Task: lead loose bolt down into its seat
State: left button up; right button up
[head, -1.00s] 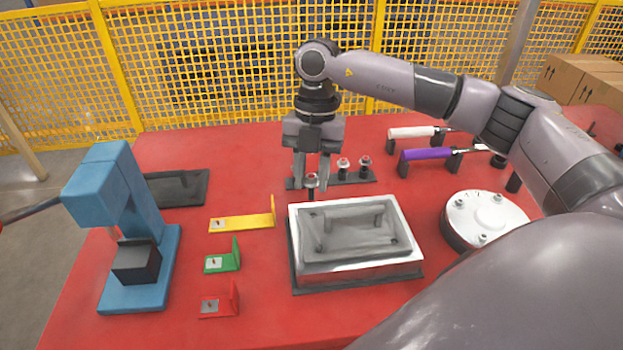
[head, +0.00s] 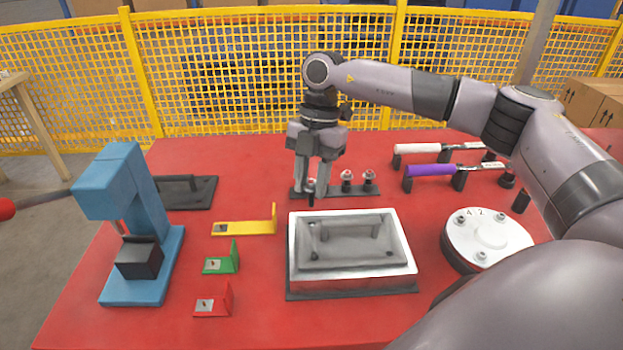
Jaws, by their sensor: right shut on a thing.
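My right gripper (head: 312,188) is shut on a dark bolt (head: 311,198), held upright with the shaft pointing down. It is at the left end of the dark bolt rack (head: 331,192), behind the metal tray. I cannot tell whether the bolt touches the rack. Two more bolts with pale heads stand in the rack, one in the middle (head: 347,176) and one to the right (head: 369,177). A round pale cover (head: 486,236) with several bolt spots and the marks 4 and 2 lies at the right. My left gripper is not in view.
A metal tray (head: 351,278) with a grey recess stands in front of the gripper. A blue press (head: 152,215) is at the left, with yellow (head: 245,228), green (head: 222,263) and red (head: 214,302) brackets beside it. White and purple (head: 430,169) handled tools rest behind the cover.

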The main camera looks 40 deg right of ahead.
aim_at(311, 205)
jog(key=shift+r, duration=0.1)
jog(key=shift+f+b, duration=0.65)
jog(key=shift+f, duration=1.55)
jog(key=shift+f+b, duration=0.65)
jog(key=shift+f, duration=1)
jog(key=o, duration=1.1)
jog(key=shift+o, duration=0.2)
jog(key=v, duration=0.7)
